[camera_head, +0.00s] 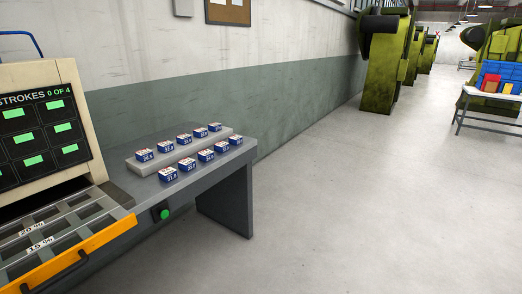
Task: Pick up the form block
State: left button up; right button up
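Several small blue blocks with white-and-red tops and printed numbers sit in two rows at the end of a grey table (222,165). One block in the back row (165,146) stands on a raised grey bar (133,164). A block in the front row (167,174) is nearest to me. The numbers are too small to read surely, and I cannot tell which of these, if any, is the form block. Neither of my grippers is in view.
At left a machine with a screen (40,128) reads "STROKES 0 OF 4". Below it an open drawer of compartments has an orange front (80,255). A green button (164,214) is on the table's side. Floor at right is clear; a far table (488,119) holds coloured bins.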

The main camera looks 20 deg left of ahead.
aim_at(186, 164)
jog(key=z, duration=0.35)
jog(key=i, duration=2.3)
jog(key=u, duration=0.25)
jog(key=i, duration=1.2)
jog(key=u, duration=0.6)
